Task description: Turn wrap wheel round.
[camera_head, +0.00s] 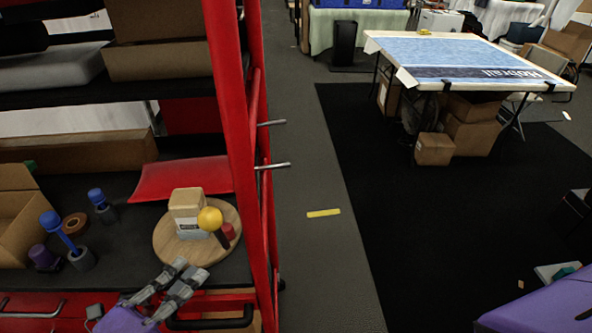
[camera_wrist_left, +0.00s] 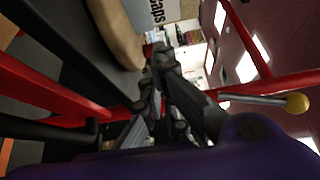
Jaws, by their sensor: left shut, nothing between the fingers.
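The wrap wheel (camera_head: 168,245) is a round wooden disc on the dark shelf at the left of the head view. A tan block with a pale label (camera_head: 187,208) stands on it. A yellow ball (camera_head: 209,219) and a small red piece (camera_head: 229,231) show at its right side. My left gripper (camera_head: 190,267) is shut and empty just in front of the disc's near edge; contact cannot be told. In the left wrist view, the shut fingers (camera_wrist_left: 160,62) point toward the disc's edge (camera_wrist_left: 117,35). My right gripper is not in view.
A red upright (camera_head: 232,130) of the rack stands close to the disc's right. Blue-topped tools (camera_head: 60,232), a brown tape roll (camera_head: 75,224) and an open carton (camera_head: 18,225) lie to the left. Metal rods (camera_head: 273,166) jut from the rack. A table (camera_head: 385,43) stands far right.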

